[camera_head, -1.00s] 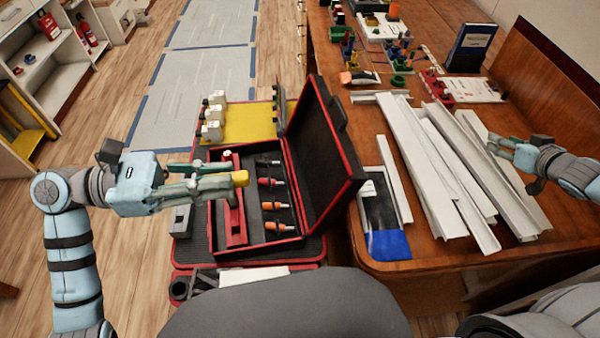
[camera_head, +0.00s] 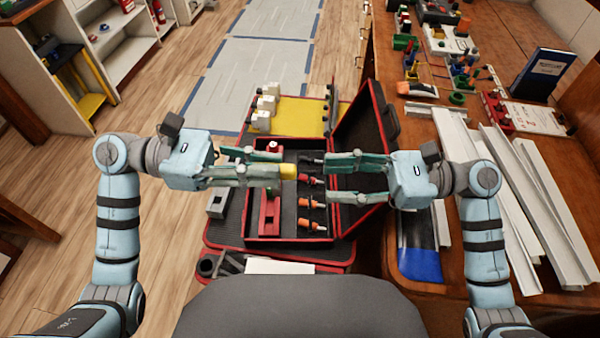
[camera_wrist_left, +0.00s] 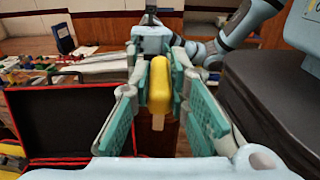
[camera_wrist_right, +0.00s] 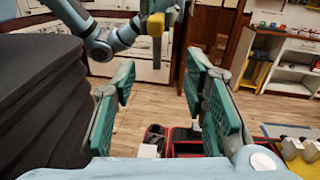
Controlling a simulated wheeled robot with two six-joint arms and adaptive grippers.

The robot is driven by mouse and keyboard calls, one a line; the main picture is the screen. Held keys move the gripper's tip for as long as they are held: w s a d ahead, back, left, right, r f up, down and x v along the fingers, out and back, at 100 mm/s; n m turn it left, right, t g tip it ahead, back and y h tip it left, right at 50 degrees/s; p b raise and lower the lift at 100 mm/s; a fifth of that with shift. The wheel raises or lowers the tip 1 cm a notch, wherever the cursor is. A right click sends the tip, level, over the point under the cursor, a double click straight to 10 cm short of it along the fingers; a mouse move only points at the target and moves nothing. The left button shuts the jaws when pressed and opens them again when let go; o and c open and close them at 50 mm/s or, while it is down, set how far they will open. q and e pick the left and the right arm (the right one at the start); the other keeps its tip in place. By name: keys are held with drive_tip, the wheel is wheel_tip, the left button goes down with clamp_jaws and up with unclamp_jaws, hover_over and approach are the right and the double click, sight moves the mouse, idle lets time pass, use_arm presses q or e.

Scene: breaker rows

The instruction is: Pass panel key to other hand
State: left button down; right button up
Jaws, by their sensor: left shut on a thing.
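The panel key (camera_head: 289,172) shows as a yellow handle at the tips of my left gripper (camera_head: 281,164). In the left wrist view its yellow handle (camera_wrist_left: 159,85) sits between the pads, with a short pale shaft below. My left gripper is shut on it, above the open case. My right gripper (camera_head: 329,178) is open and empty, facing the left one from the right with a small gap to the key. The right wrist view shows the key (camera_wrist_right: 155,24) near the top, apart from the right fingers.
The open case (camera_head: 343,245) below holds several screwdrivers (camera_head: 305,202) and a red tool (camera_head: 270,212). Its raised lid (camera_head: 372,135) stands behind my right gripper. White trunking lengths (camera_head: 530,190) lie on the wooden bench to the right. A grey surface (camera_head: 285,310) is in front.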

drive_tip(key=a, duration=1.1)
drive_tip(key=shift+a, duration=0.25)
use_arm(q)
drive_tip(key=shift+d, duration=0.1)
use_arm(e)
clamp_jaws()
use_arm(q)
drive_tip(key=c, duration=1.5)
unclamp_jaws()
drive_tip(key=shift+o, duration=0.2)
